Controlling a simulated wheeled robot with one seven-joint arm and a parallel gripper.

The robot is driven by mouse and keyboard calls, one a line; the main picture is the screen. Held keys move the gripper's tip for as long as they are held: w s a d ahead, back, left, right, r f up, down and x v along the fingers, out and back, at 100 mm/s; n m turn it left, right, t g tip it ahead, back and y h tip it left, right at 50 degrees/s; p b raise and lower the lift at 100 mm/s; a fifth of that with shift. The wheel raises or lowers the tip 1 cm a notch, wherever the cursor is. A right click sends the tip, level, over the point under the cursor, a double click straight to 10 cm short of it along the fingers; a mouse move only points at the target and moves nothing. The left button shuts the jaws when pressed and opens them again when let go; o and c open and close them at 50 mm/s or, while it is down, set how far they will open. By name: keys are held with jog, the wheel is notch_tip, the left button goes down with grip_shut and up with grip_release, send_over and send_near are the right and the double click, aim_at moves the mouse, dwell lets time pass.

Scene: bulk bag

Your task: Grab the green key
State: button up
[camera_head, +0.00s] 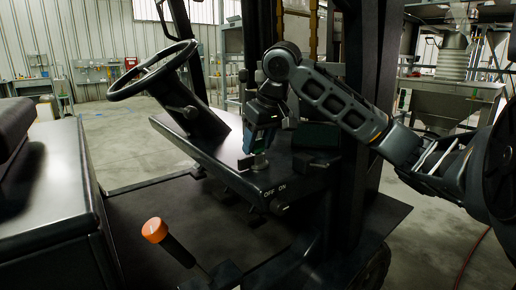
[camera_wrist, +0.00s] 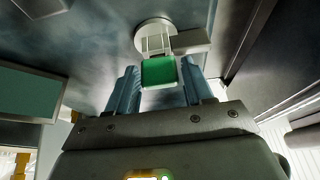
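The green key (camera_wrist: 158,72) shows in the wrist view with its flat green head facing me. Its pale metal part runs up to a round whitish lock (camera_wrist: 155,35) on the dark panel. My gripper (camera_wrist: 159,78) has its two bluish fingers on either side of the key head, with what looks like a narrow gap on each side. In the head view my gripper (camera_head: 258,148) points down at the dashboard (camera_head: 225,160), just above the lock area by the OFF/ON marking. The key cannot be made out clearly there, as my gripper covers it.
A steering wheel (camera_head: 152,70) stands left of my arm. An orange-topped lever (camera_head: 155,230) rises in front, and a dark seat (camera_head: 15,130) is at far left. The dark mast (camera_head: 370,100) stands close behind my arm. A grey box-like part with a teal face (camera_wrist: 28,92) is left in the wrist view.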

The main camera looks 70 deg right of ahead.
jog(key=c, duration=0.7)
